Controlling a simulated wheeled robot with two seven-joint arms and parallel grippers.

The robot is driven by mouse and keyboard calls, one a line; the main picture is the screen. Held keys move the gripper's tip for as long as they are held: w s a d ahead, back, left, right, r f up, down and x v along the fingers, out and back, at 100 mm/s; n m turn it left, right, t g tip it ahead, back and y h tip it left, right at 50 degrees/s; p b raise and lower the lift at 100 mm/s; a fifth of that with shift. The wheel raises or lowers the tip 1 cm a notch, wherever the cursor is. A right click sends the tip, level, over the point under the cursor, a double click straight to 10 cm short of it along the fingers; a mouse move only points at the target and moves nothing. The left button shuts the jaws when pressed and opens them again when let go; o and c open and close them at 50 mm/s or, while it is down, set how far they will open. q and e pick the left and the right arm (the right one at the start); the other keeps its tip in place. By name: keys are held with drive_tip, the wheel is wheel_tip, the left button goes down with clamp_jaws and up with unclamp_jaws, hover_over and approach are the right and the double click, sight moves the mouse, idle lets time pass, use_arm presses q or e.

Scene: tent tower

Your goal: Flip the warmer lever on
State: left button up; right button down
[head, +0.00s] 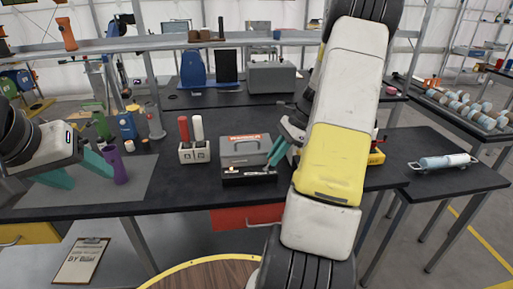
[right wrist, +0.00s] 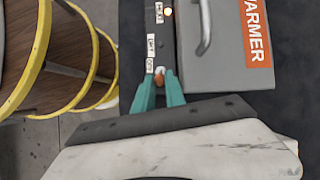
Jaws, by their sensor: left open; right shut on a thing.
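The warmer (head: 243,150) is a grey box with a handle and an orange label, standing on the dark bench. In the right wrist view its grey lid (right wrist: 236,60) shows with the word WARMER. My right gripper (head: 272,163) is at the warmer's front right. In the right wrist view its teal fingers (right wrist: 160,82) are closed around the small lever (right wrist: 160,73), which has a pale and orange tip and is mostly hidden between them. Small white labels and a bright round lamp (right wrist: 168,12) lie along the same front strip. My left gripper (head: 78,172) is open and empty over the left mat.
A purple cup (head: 116,166) stands close to the left fingers. A holder with red and white cylinders (head: 194,151) stands left of the warmer. A yellow-red box (head: 376,157) is partly behind my right arm. A round wooden table (head: 205,273) is at the front.

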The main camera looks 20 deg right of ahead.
drive_tip(key=c, duration=1.7)
unclamp_jaws()
drive_tip(key=v, duration=0.8)
